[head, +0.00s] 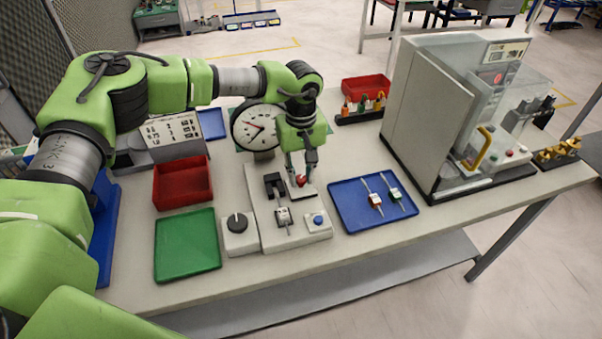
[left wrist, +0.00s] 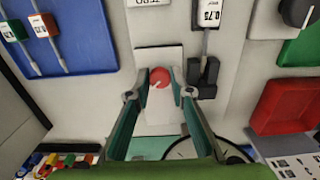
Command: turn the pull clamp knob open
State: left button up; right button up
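The red clamp knob (left wrist: 160,77), round with a white mark, sits on a white plate (left wrist: 160,112) of the pull fixture. In the head view the knob (head: 301,180) is partly hidden by the fingers. My left gripper (head: 301,168) points down over it. In the left wrist view my left gripper (left wrist: 160,74) is parted, with one fingertip on each side of the knob. There seems to be a slim gap, but contact is hard to judge. A black clamp block (head: 274,185) and a part with a white tag (head: 284,216) are beside the knob on the fixture. My right gripper is out of view.
A dial gauge (head: 258,127) stands just behind the gripper. A grey box with a black knob (head: 238,224) and a blue button (head: 318,219) are at the front. A blue tray (head: 351,207) is right, a green tray (head: 187,262) and red bin (head: 160,190) left. A machine stands far right.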

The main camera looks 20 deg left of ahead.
pick_arm(q)
grip_shut()
jog(key=n+b, duration=0.2)
jog(key=shift+f+n, duration=0.15)
jog(key=shift+n, duration=0.15)
jog(key=n+b, duration=0.3)
jog(key=n, duration=0.3)
jog(key=shift+b, duration=0.3)
jog(key=n+b, duration=0.2)
jog(key=n, duration=0.3)
jog(key=n+b, duration=0.1)
jog(key=n, duration=0.2)
jog(key=shift+n, duration=0.4)
jog(key=shift+r+n, duration=0.2)
jog(key=shift+n, duration=0.1)
